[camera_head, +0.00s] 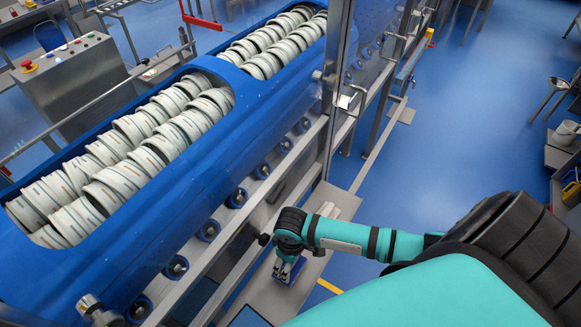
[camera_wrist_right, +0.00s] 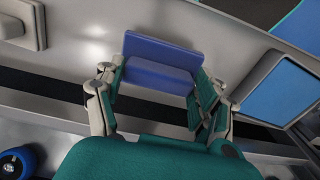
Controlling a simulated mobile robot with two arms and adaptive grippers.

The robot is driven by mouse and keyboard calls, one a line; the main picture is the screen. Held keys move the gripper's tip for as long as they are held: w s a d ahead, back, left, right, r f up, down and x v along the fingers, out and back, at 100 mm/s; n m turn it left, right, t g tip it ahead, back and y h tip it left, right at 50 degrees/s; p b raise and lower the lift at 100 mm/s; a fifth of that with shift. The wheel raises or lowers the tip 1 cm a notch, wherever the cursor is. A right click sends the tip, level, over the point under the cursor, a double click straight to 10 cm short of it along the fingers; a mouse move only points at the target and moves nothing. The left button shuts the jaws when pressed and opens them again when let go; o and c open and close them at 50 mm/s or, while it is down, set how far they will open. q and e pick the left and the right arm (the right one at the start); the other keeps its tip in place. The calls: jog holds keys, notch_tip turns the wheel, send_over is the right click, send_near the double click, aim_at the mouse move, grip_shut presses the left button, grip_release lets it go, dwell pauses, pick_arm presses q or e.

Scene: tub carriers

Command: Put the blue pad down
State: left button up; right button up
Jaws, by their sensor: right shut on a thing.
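The blue pad (camera_wrist_right: 160,67) is a small blue block with a stepped face, held between the fingers of my right gripper (camera_wrist_right: 155,95) in the right wrist view. In the head view my right gripper (camera_head: 286,272) points down beside the machine, with the blue pad (camera_head: 284,279) at its fingertips, over a grey metal ledge. I cannot tell whether the pad touches the ledge. My left gripper is not in either view.
A large blue machine (camera_head: 185,205) full of white tubs stands to the left. The metal ledge (camera_head: 262,296) runs along its side. A blue-topped tray (camera_wrist_right: 284,92) lies right of the pad. Open blue floor (camera_head: 480,110) is at the right.

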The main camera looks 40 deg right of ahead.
notch_tip(320, 180, down, 2)
jog(key=shift+s+a+f, duration=0.1)
jog(key=shift+s+f, duration=0.05)
jog(key=shift+f, duration=0.05)
jog(key=shift+s, duration=0.1)
jog(key=o, duration=0.8)
jog(key=shift+f, duration=0.1)
jog(key=o, duration=0.5)
jog(key=shift+c, duration=0.2)
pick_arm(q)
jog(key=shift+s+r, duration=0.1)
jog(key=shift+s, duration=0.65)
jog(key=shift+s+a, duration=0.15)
pick_arm(e)
notch_tip(320, 180, up, 12)
jog(key=shift+r, duration=0.1)
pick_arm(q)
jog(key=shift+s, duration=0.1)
